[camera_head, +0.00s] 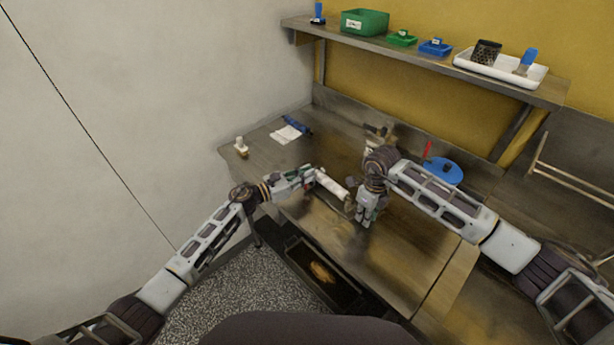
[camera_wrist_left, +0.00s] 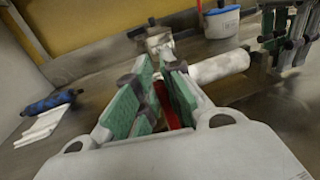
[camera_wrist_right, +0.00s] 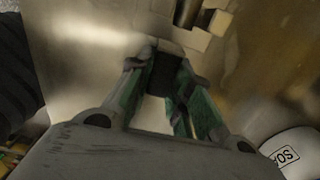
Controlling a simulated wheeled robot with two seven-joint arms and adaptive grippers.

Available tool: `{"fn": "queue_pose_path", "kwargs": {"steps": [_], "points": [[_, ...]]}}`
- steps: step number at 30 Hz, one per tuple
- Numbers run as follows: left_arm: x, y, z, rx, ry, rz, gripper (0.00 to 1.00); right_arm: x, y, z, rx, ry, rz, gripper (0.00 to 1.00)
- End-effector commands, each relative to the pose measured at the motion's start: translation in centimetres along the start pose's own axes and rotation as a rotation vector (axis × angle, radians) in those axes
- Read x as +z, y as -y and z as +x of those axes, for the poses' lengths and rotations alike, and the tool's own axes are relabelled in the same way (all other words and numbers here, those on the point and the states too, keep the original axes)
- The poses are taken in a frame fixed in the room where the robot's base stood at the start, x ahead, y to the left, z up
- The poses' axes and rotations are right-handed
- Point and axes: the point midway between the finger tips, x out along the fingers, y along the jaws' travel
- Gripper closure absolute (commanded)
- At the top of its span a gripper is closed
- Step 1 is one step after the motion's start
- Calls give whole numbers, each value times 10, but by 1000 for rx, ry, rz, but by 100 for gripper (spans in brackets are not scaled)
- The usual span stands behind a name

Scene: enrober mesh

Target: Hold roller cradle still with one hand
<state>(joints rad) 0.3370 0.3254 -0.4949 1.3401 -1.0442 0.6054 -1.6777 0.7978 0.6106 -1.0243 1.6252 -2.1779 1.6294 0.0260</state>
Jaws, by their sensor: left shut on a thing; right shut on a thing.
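A white roller (camera_head: 333,186) lies at the front of the steel table, its left end at my left gripper (camera_head: 312,174). In the left wrist view the roller (camera_wrist_left: 220,67) shows beyond the right finger. A red piece (camera_wrist_left: 165,106) is between the green pads of my left gripper (camera_wrist_left: 160,72), which is shut on it. My right gripper (camera_head: 365,218) points down beyond the roller's right end. It is shut on a dark block (camera_wrist_right: 164,74) in the right wrist view. I cannot tell if this block belongs to the roller cradle, which is largely hidden.
White cloth (camera_head: 286,134) and a blue roll (camera_head: 297,125) lie at the back left, near a small white item (camera_head: 241,146). A shelf (camera_head: 420,62) with bins and a tray runs above. A dark open tray (camera_head: 322,274) is below the front edge.

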Motion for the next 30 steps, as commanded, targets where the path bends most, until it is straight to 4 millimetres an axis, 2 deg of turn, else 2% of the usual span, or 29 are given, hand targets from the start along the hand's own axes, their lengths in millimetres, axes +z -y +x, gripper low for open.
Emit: {"fn": "queue_pose_path", "kwargs": {"steps": [2,3,7,8,20,30], "points": [[0,-5,-2,11,-3,2,100,-2,1,0,-1,-4,0,100],[0,-5,-2,11,-3,2,85,-2,1,0,-1,-5,0,100],[0,-5,-2,10,-2,2,68,-2,1,0,-1,-5,0,100],[0,-4,-2,10,-2,2,67,-2,1,0,-1,-5,0,100],[0,-2,-3,6,-1,1,67,-2,1,1,0,-6,1,100],[-1,-3,-29,6,-3,2,67,-2,0,1,0,-6,0,100]]}}
